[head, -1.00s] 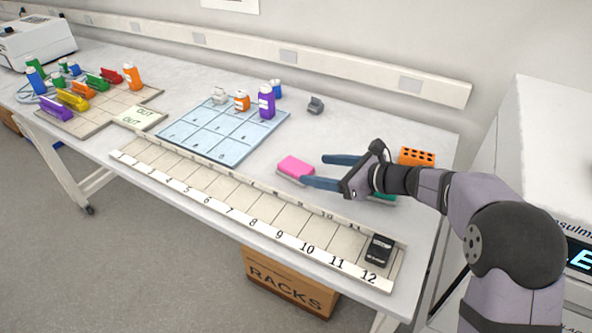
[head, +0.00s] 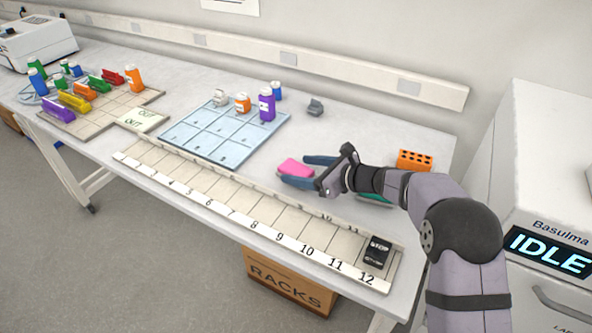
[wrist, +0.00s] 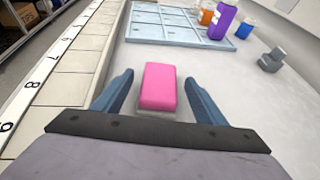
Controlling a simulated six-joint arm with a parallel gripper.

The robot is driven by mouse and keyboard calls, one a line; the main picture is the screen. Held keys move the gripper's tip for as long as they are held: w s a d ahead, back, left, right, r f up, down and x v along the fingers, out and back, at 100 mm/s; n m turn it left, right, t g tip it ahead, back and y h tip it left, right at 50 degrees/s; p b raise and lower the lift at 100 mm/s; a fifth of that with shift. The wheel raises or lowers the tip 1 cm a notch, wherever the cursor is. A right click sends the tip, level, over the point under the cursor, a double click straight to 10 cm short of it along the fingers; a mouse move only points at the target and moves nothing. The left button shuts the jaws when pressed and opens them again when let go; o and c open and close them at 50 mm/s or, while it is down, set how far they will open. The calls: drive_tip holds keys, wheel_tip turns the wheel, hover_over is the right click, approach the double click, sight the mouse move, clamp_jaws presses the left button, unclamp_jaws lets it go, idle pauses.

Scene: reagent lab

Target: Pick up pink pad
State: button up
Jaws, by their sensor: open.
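The pink pad (head: 295,168) lies flat on the white table, right of the blue grid mat. In the wrist view the pink pad (wrist: 159,87) sits between the two blue fingers, with a thin pale layer under its near edge. My gripper (head: 300,171) is open, low over the table, with its fingers on either side of the pad. In the wrist view my gripper (wrist: 158,85) shows a gap between each finger and the pad, so it holds nothing. One finger hides part of the pad in the head view.
A numbered strip (head: 235,205) runs along the front with a black block (head: 376,252) at its right end. The blue mat (head: 200,135) carries several bottles, including a purple one (head: 267,104). An orange rack (head: 414,160) and grey clip (head: 315,107) stand nearby.

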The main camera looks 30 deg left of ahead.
drive_tip(key=shift+a+f, duration=0.1)
drive_tip(key=shift+a, duration=0.05)
drive_tip(key=c, duration=1.1)
drive_tip(key=shift+c, duration=0.2)
